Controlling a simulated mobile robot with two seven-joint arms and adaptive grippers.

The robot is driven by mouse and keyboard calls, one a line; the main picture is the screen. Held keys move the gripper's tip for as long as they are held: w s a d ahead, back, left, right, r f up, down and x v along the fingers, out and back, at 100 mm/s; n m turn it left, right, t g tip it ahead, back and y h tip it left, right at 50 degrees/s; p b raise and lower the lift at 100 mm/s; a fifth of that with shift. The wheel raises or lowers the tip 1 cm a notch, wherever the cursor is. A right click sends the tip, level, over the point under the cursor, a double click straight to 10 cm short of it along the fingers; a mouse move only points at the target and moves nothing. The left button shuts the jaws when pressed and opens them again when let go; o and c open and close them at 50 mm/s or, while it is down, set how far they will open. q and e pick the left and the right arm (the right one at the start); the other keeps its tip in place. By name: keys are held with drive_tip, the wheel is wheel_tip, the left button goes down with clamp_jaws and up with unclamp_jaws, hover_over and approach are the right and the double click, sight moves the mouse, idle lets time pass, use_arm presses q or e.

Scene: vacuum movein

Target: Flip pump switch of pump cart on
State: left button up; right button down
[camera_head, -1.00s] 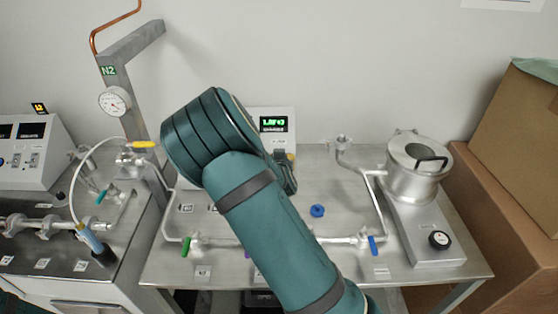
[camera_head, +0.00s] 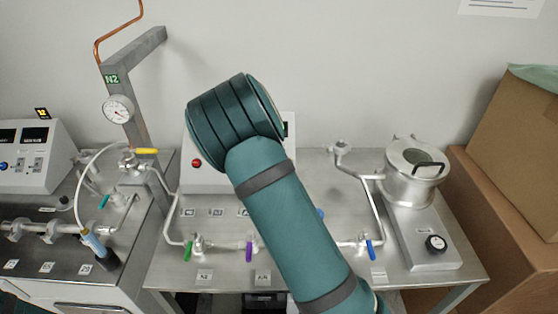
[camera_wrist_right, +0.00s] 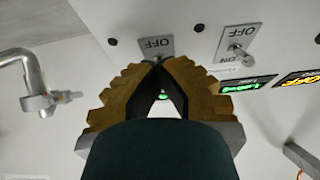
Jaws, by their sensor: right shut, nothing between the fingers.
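The pump cart (camera_head: 345,190) is the metal table in the middle of the head view. Its white control box (camera_head: 204,178) stands at the back, largely hidden by my right arm; a red button shows on it. In the right wrist view the panel (camera_wrist_right: 195,22) has two switch plates marked OFF. One toggle switch (camera_wrist_right: 238,52) is in clear view to the right, also marked ON. The other switch plate (camera_wrist_right: 157,44) lies just beyond my fingertips, its lever hidden. My right gripper (camera_wrist_right: 160,66) is shut and empty; contact cannot be told. My left gripper is out of view.
Green and orange displays (camera_wrist_right: 247,84) lie right of the fingers. The cart carries pipes with coloured valve handles and a metal chamber (camera_head: 412,185). Another bench with a gauge (camera_head: 117,108) stands left. Cardboard boxes (camera_head: 515,140) stand right.

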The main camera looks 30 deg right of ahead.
drive_tip(key=g+p, duration=0.1)
drive_tip(key=r+g+y+p, duration=0.1)
drive_tip(key=g+y+p, duration=0.1)
drive_tip(key=shift+w+d+r+p, duration=0.15)
drive_tip(key=shift+w+d+p, duration=0.15)
drive_tip(key=shift+w, duration=0.05)
drive_tip(key=shift+w+d+r+g+y+p, duration=0.15)
drive_tip(key=shift+w+g+y+p, duration=0.15)
drive_tip(key=shift+g+y+p, duration=0.45)
drive_tip(key=shift+w+d+g+y+p, duration=0.15)
drive_tip(key=shift+g+y+p, duration=0.15)
drive_tip(key=shift+g, duration=0.4)
drive_tip(key=shift+w+g+y+p, duration=0.15)
drive_tip(key=shift+g+p, duration=0.25)
drive_tip(key=shift+g, duration=0.25)
drive_tip(key=c, duration=1.1)
unclamp_jaws()
drive_tip(key=shift+o, duration=0.2)
